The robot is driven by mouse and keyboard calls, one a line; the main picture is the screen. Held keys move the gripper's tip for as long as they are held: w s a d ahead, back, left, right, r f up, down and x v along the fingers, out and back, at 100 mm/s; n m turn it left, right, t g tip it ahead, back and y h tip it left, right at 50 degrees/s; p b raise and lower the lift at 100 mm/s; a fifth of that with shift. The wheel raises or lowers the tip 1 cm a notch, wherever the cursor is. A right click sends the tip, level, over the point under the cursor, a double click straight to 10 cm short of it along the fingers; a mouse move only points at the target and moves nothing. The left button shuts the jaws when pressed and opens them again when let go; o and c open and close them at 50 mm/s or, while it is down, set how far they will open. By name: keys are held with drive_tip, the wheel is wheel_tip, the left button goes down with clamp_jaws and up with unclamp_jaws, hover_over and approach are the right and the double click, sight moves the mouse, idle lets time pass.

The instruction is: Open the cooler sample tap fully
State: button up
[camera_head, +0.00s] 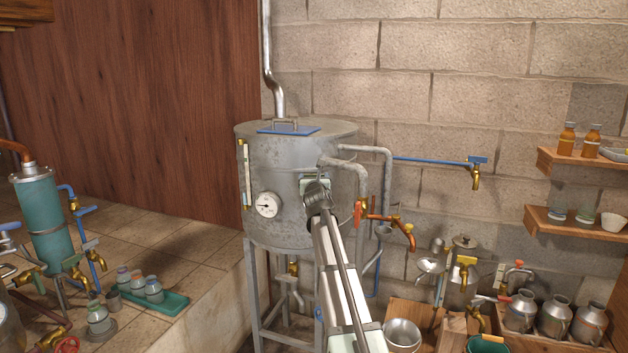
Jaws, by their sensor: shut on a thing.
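The cooler appears to be the large grey metal tank (281,215) on a metal stand, with a round dial (267,205) on its front. My arm rises from the bottom of the camera_head view to the tank's front right. My gripper (315,184) is at the tank wall, to the right of the dial, and is mostly hidden behind my own wrist. It is shut on a small part there, which I take to be the sample tap. The tap's body and handle are hidden, so its position cannot be told.
Close to the right are grey pipes (361,185) and a brass tap with a red-orange pipe (385,218). A blue pipe ends in another brass tap (476,178). A brass valve (293,267) sits beneath the tank. Left stands a teal cylinder (46,222); right are milk cans (556,318).

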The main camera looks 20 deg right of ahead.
idle(0.4)
drive_tip(key=o, duration=0.8)
drive_tip(key=shift+s, duration=0.15)
drive_tip(key=v, duration=1.3)
drive_tip(key=shift+s+a, duration=0.15)
drive_tip(key=shift+s, duration=0.1)
